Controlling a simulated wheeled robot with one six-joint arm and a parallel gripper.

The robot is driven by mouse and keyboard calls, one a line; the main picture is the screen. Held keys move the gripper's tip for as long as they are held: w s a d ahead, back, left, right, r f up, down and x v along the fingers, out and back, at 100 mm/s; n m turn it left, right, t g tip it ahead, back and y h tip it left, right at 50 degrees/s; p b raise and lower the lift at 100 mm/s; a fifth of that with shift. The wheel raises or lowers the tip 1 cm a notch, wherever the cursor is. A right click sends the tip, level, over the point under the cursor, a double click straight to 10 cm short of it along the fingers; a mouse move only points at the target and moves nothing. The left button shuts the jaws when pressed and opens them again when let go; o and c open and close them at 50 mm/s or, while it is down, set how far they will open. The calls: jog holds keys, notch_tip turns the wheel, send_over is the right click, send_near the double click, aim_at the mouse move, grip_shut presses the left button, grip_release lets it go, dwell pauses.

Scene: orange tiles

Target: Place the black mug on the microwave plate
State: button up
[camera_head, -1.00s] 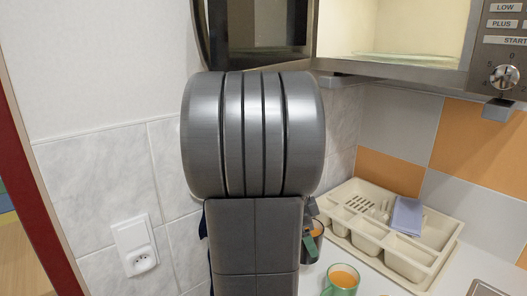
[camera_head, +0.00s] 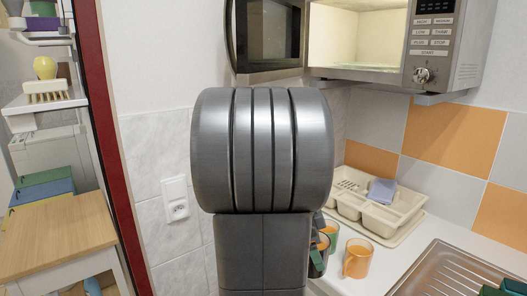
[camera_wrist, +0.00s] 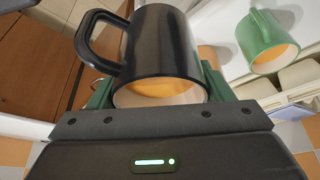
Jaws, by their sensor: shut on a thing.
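The black mug (camera_wrist: 160,45) has an orange inside and a handle on the left in the wrist view. My gripper (camera_wrist: 158,92) is shut on it near the rim, with the mug's opening toward the wrist camera. In the head view, the mug (camera_head: 317,268) is mostly hidden behind my arm, low by the counter. The microwave (camera_head: 370,40) is open at the upper right, with its door (camera_head: 268,38) swung to the left. The glass microwave plate (camera_head: 375,67) shows as a thin pale edge on the lit floor inside, with nothing seen on it.
A green mug (camera_wrist: 265,42) and an orange mug (camera_head: 357,258) stand on the counter close to the held mug. A cream cutlery tray (camera_head: 395,212) with a blue sponge (camera_head: 382,191) lies behind them. A steel sink (camera_head: 455,270) is at the right; a wooden table (camera_head: 60,235) is at the left.

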jog(key=shift+s+a+f, duration=0.1)
jog(key=shift+s+f, duration=0.1)
jog(key=w+a+f+n+t+y, duration=0.2)
jog(key=w+a+f+n, duration=0.4)
jog(key=f+n, duration=0.3)
jog(key=w+a+f+n+t+y, duration=0.2)
jog(key=w+a+f+n, duration=0.4)
jog(key=w+f+n, duration=0.3)
jog(key=shift+a+f+n+t+y, duration=0.3)
jog(key=shift+f+t, duration=0.1)
jog(key=shift+f, duration=0.6)
jog(key=shift+a, duration=0.1)
